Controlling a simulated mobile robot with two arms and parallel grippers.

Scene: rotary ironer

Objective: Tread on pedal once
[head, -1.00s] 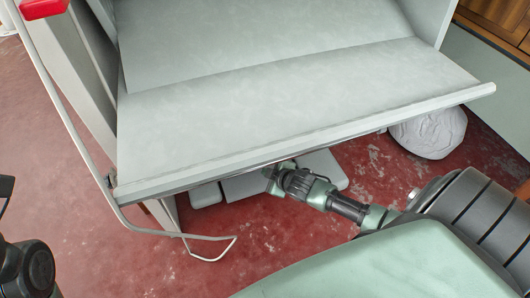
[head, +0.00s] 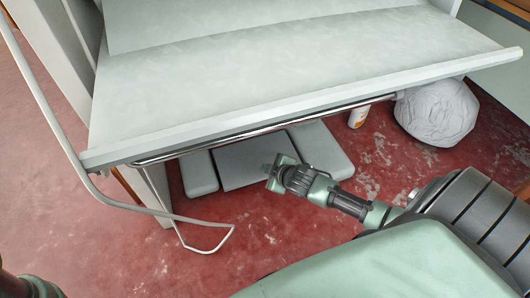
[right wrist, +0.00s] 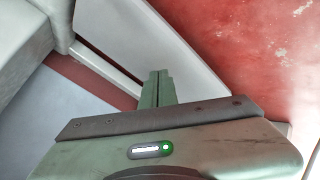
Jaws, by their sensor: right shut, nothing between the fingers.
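The pedal looks like the flat grey plate (head: 243,164) low on the floor under the ironer, between two paler grey blocks. My right gripper (head: 272,172) is in front of and above the plate's right part in the head view, covering a little of it. I cannot tell whether it touches the plate. In the right wrist view its fingers (right wrist: 157,88) are together and empty, with a pale panel behind them. My left gripper is out of view.
The ironer's pale shelf (head: 290,85) overhangs the plate, with a metal bar (head: 265,130) under its front edge. A grey cable (head: 110,200) loops down at left. A white bundle (head: 437,112) and a small bottle (head: 358,117) stand at right.

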